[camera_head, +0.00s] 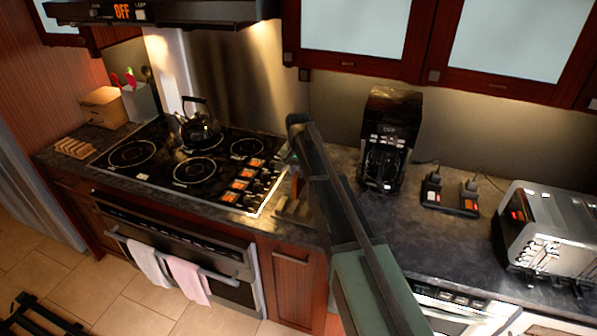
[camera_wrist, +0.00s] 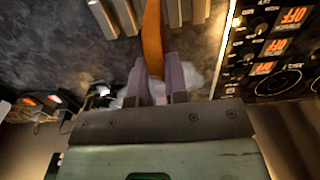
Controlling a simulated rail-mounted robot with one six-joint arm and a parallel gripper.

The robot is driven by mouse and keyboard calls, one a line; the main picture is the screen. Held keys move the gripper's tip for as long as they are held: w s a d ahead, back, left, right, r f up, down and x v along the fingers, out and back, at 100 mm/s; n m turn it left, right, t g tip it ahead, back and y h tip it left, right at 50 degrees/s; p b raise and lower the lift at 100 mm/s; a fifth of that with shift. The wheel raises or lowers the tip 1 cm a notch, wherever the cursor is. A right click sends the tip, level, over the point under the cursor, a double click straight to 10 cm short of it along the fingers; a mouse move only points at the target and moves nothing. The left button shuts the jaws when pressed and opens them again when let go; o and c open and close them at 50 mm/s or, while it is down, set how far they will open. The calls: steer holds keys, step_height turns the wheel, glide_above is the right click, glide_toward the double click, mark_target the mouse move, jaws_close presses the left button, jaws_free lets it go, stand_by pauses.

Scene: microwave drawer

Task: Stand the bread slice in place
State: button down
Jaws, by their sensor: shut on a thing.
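In the wrist view my gripper (camera_wrist: 158,82) is shut on the bread slice (camera_wrist: 152,40), an orange-brown strip seen nearly edge-on between the purple fingers. Grey slats of a rack (camera_wrist: 104,18) show on both sides of the slice, roughly in line with it. I cannot tell whether the slice rests in the rack or is held above it. In the head view part of a wooden slatted rack (camera_head: 292,208) shows on the counter right of the cooktop.
The black cooktop (camera_head: 190,160) with a kettle (camera_head: 200,130) lies to the left. Another slatted wooden holder (camera_head: 75,148) is at the far left.

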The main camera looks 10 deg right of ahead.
mark_target(298, 194)
steer(key=shift+f+b, duration=5.05)
steer(key=shift+f, duration=0.35)
steer(key=c, duration=1.1)
jaws_free()
steer(key=shift+o, duration=0.2)
steer(key=shift+r, duration=0.15)
step_height(298, 194, up, 10)
steer(key=p, duration=1)
steer(key=shift+r, duration=0.1)
steer(key=shift+f, duration=0.2)
